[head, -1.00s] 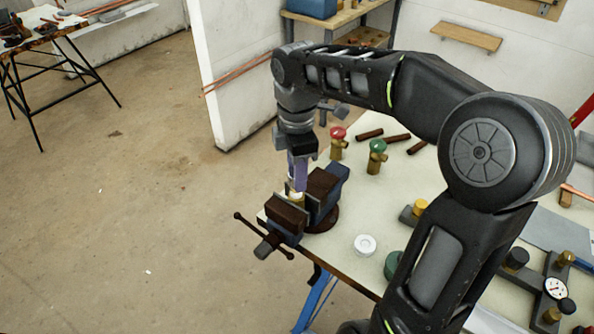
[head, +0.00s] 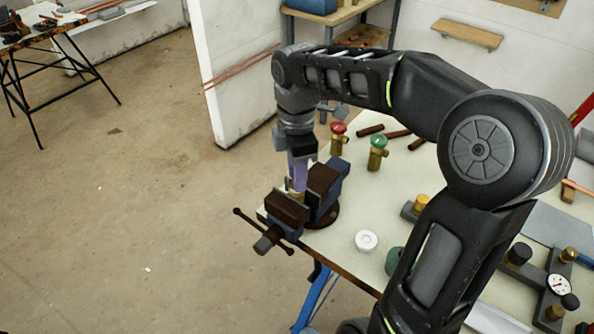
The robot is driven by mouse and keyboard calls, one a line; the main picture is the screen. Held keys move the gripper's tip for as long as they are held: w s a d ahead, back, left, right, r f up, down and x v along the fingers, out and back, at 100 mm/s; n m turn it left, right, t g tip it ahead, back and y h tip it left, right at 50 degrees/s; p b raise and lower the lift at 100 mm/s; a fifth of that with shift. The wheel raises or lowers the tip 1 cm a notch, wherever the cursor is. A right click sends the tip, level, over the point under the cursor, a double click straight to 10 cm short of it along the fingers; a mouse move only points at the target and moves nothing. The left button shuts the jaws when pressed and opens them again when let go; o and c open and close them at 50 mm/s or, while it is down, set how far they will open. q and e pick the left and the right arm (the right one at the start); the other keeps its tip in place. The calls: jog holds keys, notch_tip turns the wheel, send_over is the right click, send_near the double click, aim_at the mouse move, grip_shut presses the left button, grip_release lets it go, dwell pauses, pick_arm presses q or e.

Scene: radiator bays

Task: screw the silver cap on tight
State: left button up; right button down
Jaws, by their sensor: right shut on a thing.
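A brass fitting (head: 298,196) stands upright between the jaws of the bench vise (head: 322,187) at the table's near left corner. My right gripper (head: 298,183) points straight down over it. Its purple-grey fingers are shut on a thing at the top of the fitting. This fits the silver cap, but the fingers hide it almost wholly. How far the cap sits down on the fitting cannot be seen. My left gripper is not in view.
A red-handled valve (head: 338,137) and a green-handled valve (head: 378,152) stand behind the vise, near short brown pipes (head: 370,131). A white ring (head: 366,240) lies to the right. A pressure gauge (head: 558,284) is at far right. Open floor lies left.

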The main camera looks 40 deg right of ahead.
jog(key=shift+f, duration=0.2)
jog(key=c, duration=0.9)
grip_release()
